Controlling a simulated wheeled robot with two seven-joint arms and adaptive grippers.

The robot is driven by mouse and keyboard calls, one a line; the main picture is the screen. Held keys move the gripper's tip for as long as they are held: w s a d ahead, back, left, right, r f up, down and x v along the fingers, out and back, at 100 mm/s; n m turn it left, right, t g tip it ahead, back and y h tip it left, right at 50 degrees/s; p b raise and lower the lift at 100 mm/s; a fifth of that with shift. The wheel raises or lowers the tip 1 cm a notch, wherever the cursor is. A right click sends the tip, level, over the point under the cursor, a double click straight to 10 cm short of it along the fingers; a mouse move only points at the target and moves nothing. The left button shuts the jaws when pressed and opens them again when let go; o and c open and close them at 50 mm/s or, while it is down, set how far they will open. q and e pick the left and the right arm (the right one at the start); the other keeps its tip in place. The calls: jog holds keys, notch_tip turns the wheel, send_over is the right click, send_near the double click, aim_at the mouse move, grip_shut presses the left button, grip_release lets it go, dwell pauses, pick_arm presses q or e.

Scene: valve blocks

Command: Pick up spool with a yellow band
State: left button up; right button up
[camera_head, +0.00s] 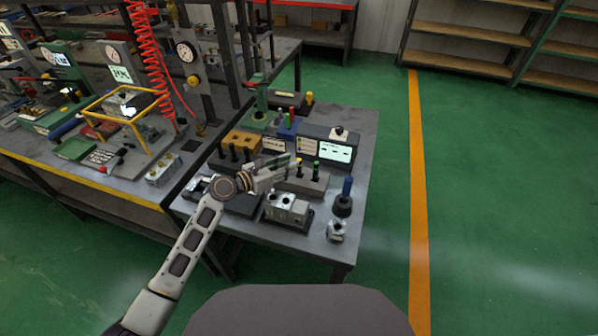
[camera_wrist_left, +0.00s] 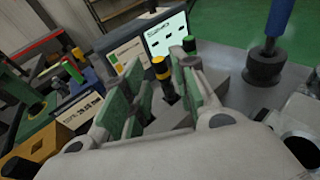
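The spool with a yellow band (camera_wrist_left: 160,68) stands upright in a grey block (camera_head: 312,187); it is dark with a yellow upper part. It also shows in the head view (camera_head: 299,164), just right of my left fingertips. A similar spool with a green top (camera_wrist_left: 189,44) stands close behind it, also seen in the head view (camera_head: 316,168). My left gripper (camera_head: 283,166) is open and empty. In the wrist view its green-padded fingers (camera_wrist_left: 156,80) are spread, with the yellow-banded spool showing in the gap between them. Contact cannot be told. My right gripper is not in view.
A box with a lit screen (camera_head: 335,152) stands behind the block. A grey valve block (camera_head: 287,208), a blue-handled tool in a black base (camera_head: 343,200) and a metal fitting (camera_head: 336,231) are in front. An ochre block (camera_head: 241,142) is on the left. Clear tabletop is at the right edge.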

aim_at(299, 160)
pick_arm(q)
jog(key=shift+w+d, duration=0.35)
jog(key=shift+d, duration=0.15)
jog(key=shift+w+d, duration=0.25)
jog(key=x, duration=0.3)
jog(key=shift+w+d+f, duration=0.1)
jog(key=c, duration=0.5)
grip_shut()
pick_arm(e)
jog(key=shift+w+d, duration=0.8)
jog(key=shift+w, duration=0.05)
